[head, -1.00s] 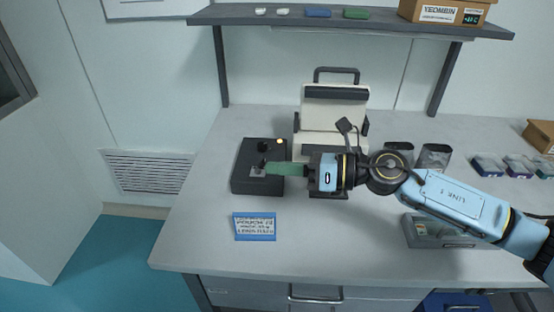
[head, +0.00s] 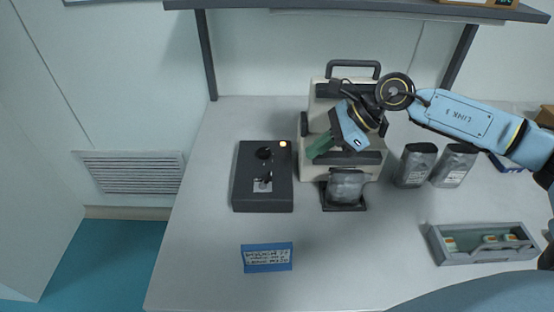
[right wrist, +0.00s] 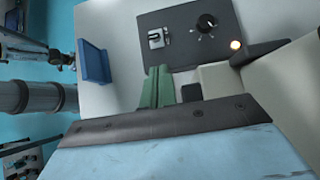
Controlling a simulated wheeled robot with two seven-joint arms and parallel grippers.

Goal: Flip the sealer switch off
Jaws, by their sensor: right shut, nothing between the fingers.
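The black control box (head: 246,190) stands on the table left of the cream sealer (head: 316,123). Its toggle switch (head: 265,183) sits on a light plate near the front, with a round knob (head: 264,153) behind it. A small lamp (head: 283,144) at the far right corner glows. The right wrist view also shows the switch (right wrist: 157,38), knob (right wrist: 207,22) and glowing lamp (right wrist: 236,44). My right gripper (head: 318,149), with green fingers, is shut and empty before the sealer, right of the box and apart from the switch. I cannot tell the switch's setting.
A dark pouch (head: 346,186) is at the sealer's front; two more pouches (head: 416,165) stand to the right. A grey tray (head: 455,256) is at right. A shelf (head: 400,7) hangs above. The front middle is clear.

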